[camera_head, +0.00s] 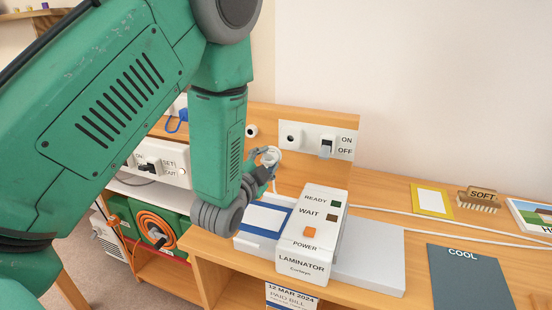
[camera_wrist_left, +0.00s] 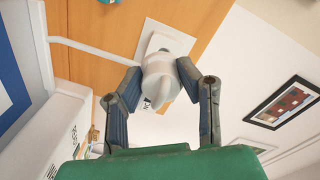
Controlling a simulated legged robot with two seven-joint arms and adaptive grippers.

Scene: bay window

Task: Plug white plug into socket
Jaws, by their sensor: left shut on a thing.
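The white plug (camera_head: 269,156) is a rounded white piece with a cable hanging from it. My left gripper (camera_head: 262,170) is shut on it, in front of the wooden back board. In the left wrist view the plug (camera_wrist_left: 158,80) sits between both fingers (camera_wrist_left: 158,95), overlapping a white wall plate (camera_wrist_left: 150,28). The white socket plate (camera_head: 312,132) has a dark round hole and a switch marked ON and OFF. In the head view the plug is left of and below the hole, apart from it. The plug's far end is hidden. My right gripper is not in view.
The laminator (camera_head: 312,230) stands on the wooden desk below the socket, with its orange light lit. A white cable runs right along the desk. A cool mat (camera_head: 468,278) lies at right. Another white switch panel (camera_head: 160,165) is behind my arm.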

